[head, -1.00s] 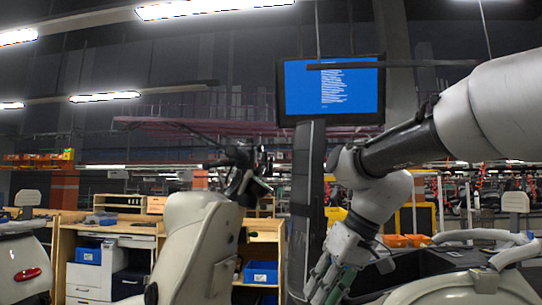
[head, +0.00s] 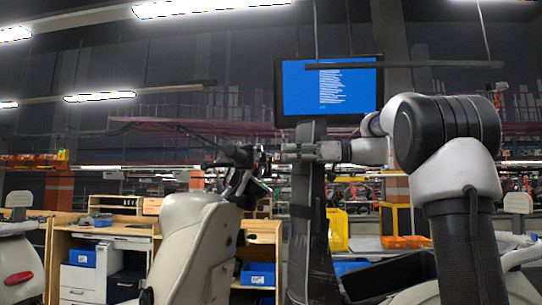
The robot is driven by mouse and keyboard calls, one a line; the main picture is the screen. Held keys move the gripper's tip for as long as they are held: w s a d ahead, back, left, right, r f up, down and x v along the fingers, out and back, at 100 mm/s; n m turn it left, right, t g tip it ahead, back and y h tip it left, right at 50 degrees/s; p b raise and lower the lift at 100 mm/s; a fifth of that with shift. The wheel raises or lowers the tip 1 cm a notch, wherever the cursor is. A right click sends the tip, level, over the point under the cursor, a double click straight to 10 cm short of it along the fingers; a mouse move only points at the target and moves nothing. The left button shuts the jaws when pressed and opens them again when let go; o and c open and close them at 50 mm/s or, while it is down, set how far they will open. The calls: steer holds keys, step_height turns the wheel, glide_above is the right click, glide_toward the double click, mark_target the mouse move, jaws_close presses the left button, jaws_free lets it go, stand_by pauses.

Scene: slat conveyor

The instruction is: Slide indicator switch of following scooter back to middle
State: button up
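A beige scooter (head: 190,245) stands left of centre, its back or front shield facing me. Its dark handlebar (head: 240,158) rises at the top, with grips and levers in a cluster. The indicator switch is too small to make out. My gripper (head: 288,152) is at handlebar height, just right of the handlebar in the picture, its fingers pointing left. A small gap seems to separate them, but depth is hard to judge. Its fingers are small and seen side-on, so their opening cannot be told. I see nothing held.
A dark post (head: 308,230) stands behind my gripper, under a blue monitor (head: 330,90). A workbench with shelves (head: 105,232) and blue bins (head: 258,274) stands behind the scooter. Another scooter (head: 20,265) shows at the left edge. Orange bins (head: 405,242) are at the right.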

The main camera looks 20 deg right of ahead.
mark_target(259, 155)
steer(key=x, duration=0.7)
steer(key=shift+s, duration=0.1)
jaws_close()
